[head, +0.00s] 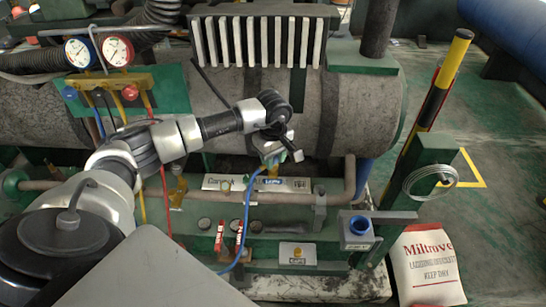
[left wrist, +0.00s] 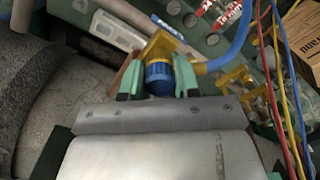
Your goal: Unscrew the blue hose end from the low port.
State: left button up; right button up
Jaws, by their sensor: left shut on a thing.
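My left gripper (head: 276,153) reaches in from the left, over the green base in front of the grey cylinder. In the left wrist view its two green-tipped fingers (left wrist: 158,82) stand on either side of the blue hose end (left wrist: 158,76), a ribbed blue collar with a brass-coloured fitting, and are shut on it. The blue hose (left wrist: 236,45) leaves the fitting toward the upper right. In the head view the blue hose (head: 245,215) hangs down from the gripper to the base. The low port is hidden, so I cannot tell whether the threads are engaged. My right gripper is not in view.
A gauge manifold (head: 110,85) with blue and red dials hangs at the upper left, with yellow and red hoses below. Red-tagged valves (head: 220,235) and a blue-capped box (head: 358,228) stand on the base. A white sack (head: 428,268) and striped post (head: 440,85) are at right.

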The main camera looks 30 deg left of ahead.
pick_arm(q)
jog(key=shift+n, duration=0.8)
jog(key=n, duration=0.3)
jog(key=shift+n+p, duration=0.3)
jog(key=n, duration=0.3)
jog(key=shift+n+p, duration=0.3)
jog(key=shift+p, duration=0.05)
